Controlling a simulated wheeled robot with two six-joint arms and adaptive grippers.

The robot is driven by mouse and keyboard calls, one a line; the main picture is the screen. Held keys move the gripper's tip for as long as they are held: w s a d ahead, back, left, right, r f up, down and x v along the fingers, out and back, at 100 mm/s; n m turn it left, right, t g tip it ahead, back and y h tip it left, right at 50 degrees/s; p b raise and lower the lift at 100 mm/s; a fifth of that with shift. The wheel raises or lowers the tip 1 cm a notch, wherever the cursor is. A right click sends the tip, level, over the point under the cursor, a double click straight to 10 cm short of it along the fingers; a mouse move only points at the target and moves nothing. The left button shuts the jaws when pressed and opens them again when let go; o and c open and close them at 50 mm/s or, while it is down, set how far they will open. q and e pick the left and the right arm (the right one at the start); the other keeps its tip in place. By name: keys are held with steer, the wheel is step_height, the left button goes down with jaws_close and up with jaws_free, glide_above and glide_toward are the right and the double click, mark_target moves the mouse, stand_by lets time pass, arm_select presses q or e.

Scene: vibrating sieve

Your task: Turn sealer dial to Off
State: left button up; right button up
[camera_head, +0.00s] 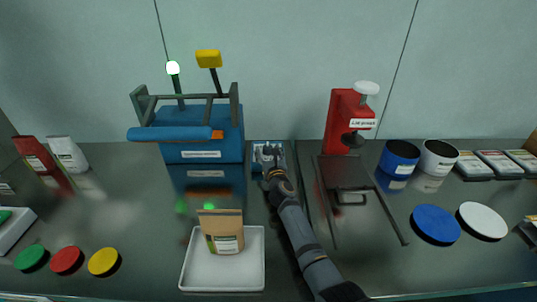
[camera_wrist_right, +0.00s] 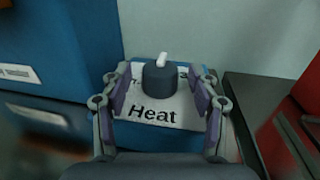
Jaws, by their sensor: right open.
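The sealer dial (camera_wrist_right: 160,84) is a dark round knob with a white pointer. The pointer is at its far side, near the top in the right wrist view. The dial sits on a light plate (camera_wrist_right: 178,108) whose near side reads "Heat"; other lettering behind the knob is partly hidden. My right gripper (camera_wrist_right: 160,92) is open, with one finger on each side of the dial; I cannot tell whether they touch it. In the head view, my right gripper (camera_head: 268,154) is over the small blue dial box (camera_head: 256,147), covering most of it. My left gripper is not in view.
A large blue machine (camera_head: 185,130) with a frame stands left of the dial box, and a red press (camera_head: 341,120) stands to the right. A white tray (camera_head: 190,270) with a brown pouch (camera_head: 222,232) is in front. Blue and white lids lie at right.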

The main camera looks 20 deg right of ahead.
steer(key=shift+c, duration=0.5)
